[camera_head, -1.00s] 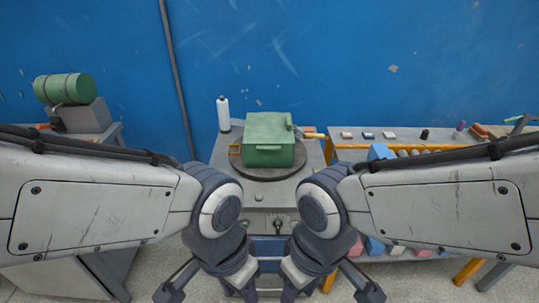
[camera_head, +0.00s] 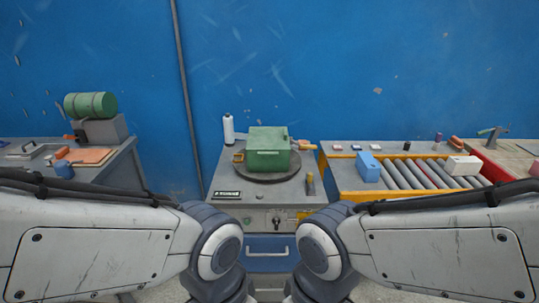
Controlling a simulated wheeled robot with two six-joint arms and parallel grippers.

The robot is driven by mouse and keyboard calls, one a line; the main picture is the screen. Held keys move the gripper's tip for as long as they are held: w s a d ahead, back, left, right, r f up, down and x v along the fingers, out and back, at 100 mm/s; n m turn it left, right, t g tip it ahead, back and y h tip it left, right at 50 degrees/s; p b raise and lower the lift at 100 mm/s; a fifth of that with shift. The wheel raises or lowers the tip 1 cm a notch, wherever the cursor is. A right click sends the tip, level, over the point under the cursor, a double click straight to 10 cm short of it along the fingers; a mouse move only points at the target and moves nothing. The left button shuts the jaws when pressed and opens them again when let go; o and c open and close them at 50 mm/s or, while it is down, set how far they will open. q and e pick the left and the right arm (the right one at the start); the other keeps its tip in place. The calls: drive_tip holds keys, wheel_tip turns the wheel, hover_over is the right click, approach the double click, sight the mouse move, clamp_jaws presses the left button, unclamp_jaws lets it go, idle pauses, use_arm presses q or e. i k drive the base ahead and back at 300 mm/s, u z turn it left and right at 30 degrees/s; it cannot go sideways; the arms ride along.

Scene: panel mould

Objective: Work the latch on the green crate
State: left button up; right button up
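The green crate (camera_head: 268,150) stands closed, lid on top, on a dark round turntable (camera_head: 262,178) on the grey middle bench. A small yellow-orange piece (camera_head: 238,157) shows at the crate's left side; whether it is the latch I cannot tell. Another orange piece shows at its right, partly hidden behind the crate. Both my arms come in low from the left and right, short of the bench. Their grippers are below the picture's bottom edge, out of view.
A white bottle (camera_head: 228,129) stands behind the crate to the left. A roller conveyor (camera_head: 407,173) with a blue block (camera_head: 368,167) is on the right. A blue drawer (camera_head: 268,249) is below.

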sight(302, 146)
drive_tip(key=k, duration=0.55)
drive_tip(key=z, duration=0.8)
drive_tip(key=i, duration=1.5)
drive_tip(key=u, duration=0.45)
drive_tip(key=i, duration=0.4)
drive_tip(key=u, duration=0.35)
